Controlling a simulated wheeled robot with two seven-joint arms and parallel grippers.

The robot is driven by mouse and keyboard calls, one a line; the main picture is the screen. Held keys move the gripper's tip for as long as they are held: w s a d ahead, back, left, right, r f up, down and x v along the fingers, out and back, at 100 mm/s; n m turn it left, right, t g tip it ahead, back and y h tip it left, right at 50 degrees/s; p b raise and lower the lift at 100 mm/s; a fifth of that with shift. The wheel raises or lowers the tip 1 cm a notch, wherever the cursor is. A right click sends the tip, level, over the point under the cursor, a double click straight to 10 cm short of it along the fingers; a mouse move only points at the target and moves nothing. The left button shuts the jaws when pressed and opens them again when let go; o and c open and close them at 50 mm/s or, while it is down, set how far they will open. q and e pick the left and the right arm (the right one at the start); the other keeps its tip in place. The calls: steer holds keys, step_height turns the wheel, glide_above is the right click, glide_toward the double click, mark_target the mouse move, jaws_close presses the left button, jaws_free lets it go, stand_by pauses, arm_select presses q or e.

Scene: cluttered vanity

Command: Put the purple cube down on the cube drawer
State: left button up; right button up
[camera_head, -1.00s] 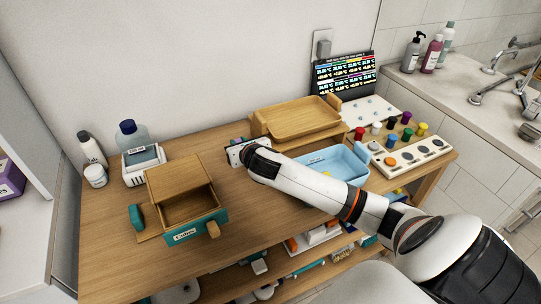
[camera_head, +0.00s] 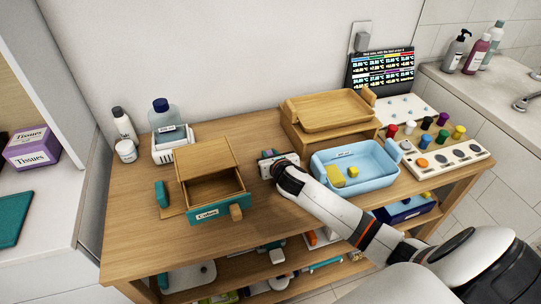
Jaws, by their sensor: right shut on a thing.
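The cube drawer (camera_head: 222,208) has a teal front labelled "Cubes" with a wooden knob. It is pulled open from its wooden box (camera_head: 205,158) on the left half of the table, and the visible part of its inside looks empty. My right gripper (camera_head: 268,158) is to the right of the box, low over the table and apart from the drawer. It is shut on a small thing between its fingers. The fingers and wrist mostly hide that thing, so its purple colour cannot be made out. My left gripper is not in view.
A blue tray (camera_head: 378,178) with yellow blocks stands right of my gripper. A wooden tray (camera_head: 328,108) is behind it. A white board with coloured knobs (camera_head: 436,157) is far right. A white basket (camera_head: 174,152) and bottles stand back left. A teal piece (camera_head: 161,194) lies left of the drawer.

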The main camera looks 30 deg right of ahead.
steer(key=shift+f, duration=0.15)
steer(key=o, duration=0.9)
steer(key=shift+o, duration=0.2)
